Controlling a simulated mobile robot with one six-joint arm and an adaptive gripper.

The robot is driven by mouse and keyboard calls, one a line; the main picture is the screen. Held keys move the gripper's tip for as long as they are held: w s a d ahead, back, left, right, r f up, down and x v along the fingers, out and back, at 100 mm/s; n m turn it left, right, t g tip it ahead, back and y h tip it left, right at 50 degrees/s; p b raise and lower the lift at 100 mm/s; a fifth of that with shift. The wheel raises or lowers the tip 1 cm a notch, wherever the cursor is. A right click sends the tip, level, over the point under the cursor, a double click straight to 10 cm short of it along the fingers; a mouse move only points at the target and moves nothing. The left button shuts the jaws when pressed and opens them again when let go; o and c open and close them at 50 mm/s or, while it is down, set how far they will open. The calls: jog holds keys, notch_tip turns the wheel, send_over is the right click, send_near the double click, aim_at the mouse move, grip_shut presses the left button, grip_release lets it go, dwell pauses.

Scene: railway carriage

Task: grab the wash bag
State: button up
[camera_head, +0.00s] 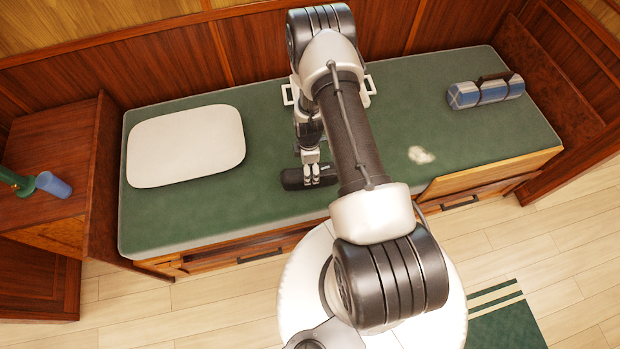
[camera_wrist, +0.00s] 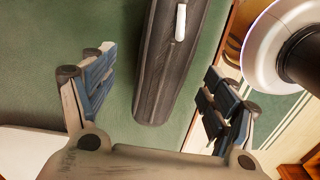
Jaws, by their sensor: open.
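The wash bag, a dark, long, rounded bag (camera_head: 291,180), lies on the green berth near its front edge. In the wrist view the bag (camera_wrist: 165,70) runs from the top edge to the middle, with a small white tab on its upper surface. My gripper (camera_head: 317,176) hangs over the bag's right part in the head view. In the wrist view the fingers of my gripper (camera_wrist: 165,88) are spread wide, one on each side of the bag's near end, with a gap on both sides. I cannot tell how high they are above the berth.
The green berth (camera_head: 270,130) carries a white pillow (camera_head: 185,146) on the left, a pale patch (camera_head: 421,155) right of my arm and a strapped blue roll (camera_head: 486,91) at far right. A wooden side table (camera_head: 40,215) with a blue cup (camera_head: 53,185) stands left. Wooden walls enclose the berth.

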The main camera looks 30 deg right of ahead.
notch_tip(320, 180, down, 3)
jog(key=shift+r, duration=0.2)
jog(key=f+b, duration=0.1)
jog(key=f, duration=0.2)
jog(key=f+b, duration=0.1)
jog(key=f, duration=0.1)
jog(key=shift+s+f+b, duration=0.15)
jog(key=shift+s+b, duration=0.1)
jog(key=shift+b, duration=0.1)
jog(key=shift+c, duration=0.5)
jog(key=c, duration=1.3)
